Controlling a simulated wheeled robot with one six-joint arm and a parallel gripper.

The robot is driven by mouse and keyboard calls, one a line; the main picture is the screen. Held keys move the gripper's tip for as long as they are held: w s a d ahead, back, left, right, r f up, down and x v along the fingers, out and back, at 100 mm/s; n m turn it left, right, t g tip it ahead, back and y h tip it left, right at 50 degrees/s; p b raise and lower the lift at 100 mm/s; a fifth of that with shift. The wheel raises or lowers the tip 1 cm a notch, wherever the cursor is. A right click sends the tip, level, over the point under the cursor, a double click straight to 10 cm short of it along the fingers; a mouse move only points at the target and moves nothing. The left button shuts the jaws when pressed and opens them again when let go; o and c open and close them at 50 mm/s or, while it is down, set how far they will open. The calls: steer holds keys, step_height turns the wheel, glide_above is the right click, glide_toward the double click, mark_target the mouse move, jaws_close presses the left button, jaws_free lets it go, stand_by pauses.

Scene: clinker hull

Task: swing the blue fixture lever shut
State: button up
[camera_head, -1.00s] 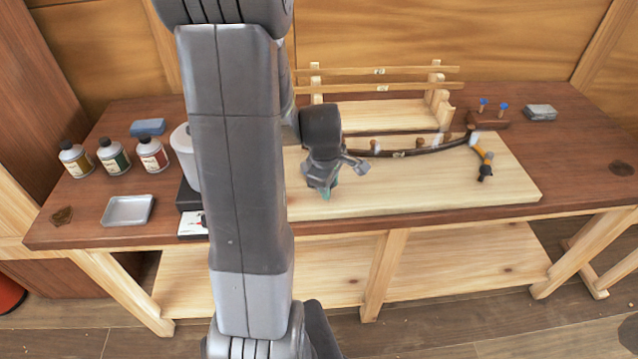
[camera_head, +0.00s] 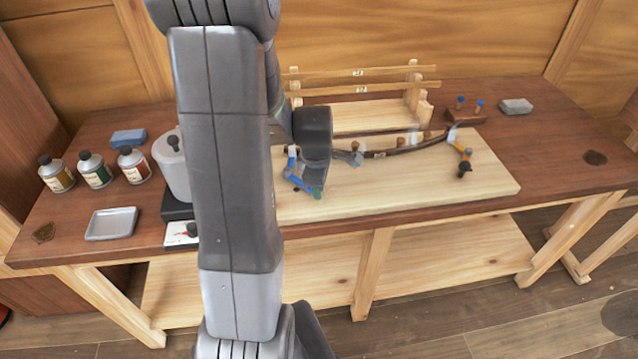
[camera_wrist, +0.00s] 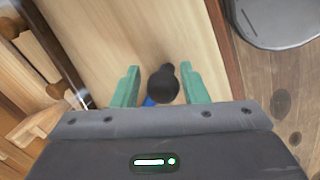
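The blue fixture lever (camera_head: 291,172) stands at the left part of the pale board, partly hidden by my arm and gripper. In the wrist view a black knob (camera_wrist: 163,86) sits between the green fingers, with a bit of blue (camera_wrist: 149,102) beneath it. My gripper (camera_wrist: 160,82) is open around the knob. A gap shows on the left finger's side; the right finger is close to it, and contact is unclear. In the head view my gripper (camera_head: 310,190) is low over the board beside the blue lever. An orange lever (camera_head: 465,155) with a black knob stands at the board's right end.
A dark curved strip (camera_head: 405,150) runs along pegs on the pale board (camera_head: 400,195). A wooden rack (camera_head: 370,117) stands behind. Bottles (camera_head: 95,170), a grey tray (camera_head: 112,224) and a blue block (camera_head: 128,138) are at left. The board's front right is clear.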

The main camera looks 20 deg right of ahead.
steer(key=shift+o, duration=0.8)
step_height(320, 180, up, 14)
steer(key=s+a, duration=0.1)
steer(key=s, duration=0.1)
steer(key=shift+a+f, duration=0.2)
steer(key=shift+a, duration=0.15)
steer(key=shift+s+f, duration=0.1)
steer(key=f, duration=0.4)
steer(key=w+d+f, duration=0.1)
steer(key=f, duration=0.4)
steer(key=w+f, duration=0.1)
steer(key=f, duration=0.3)
steer(key=shift+d+f, duration=0.3)
steer(key=shift+r, duration=0.2)
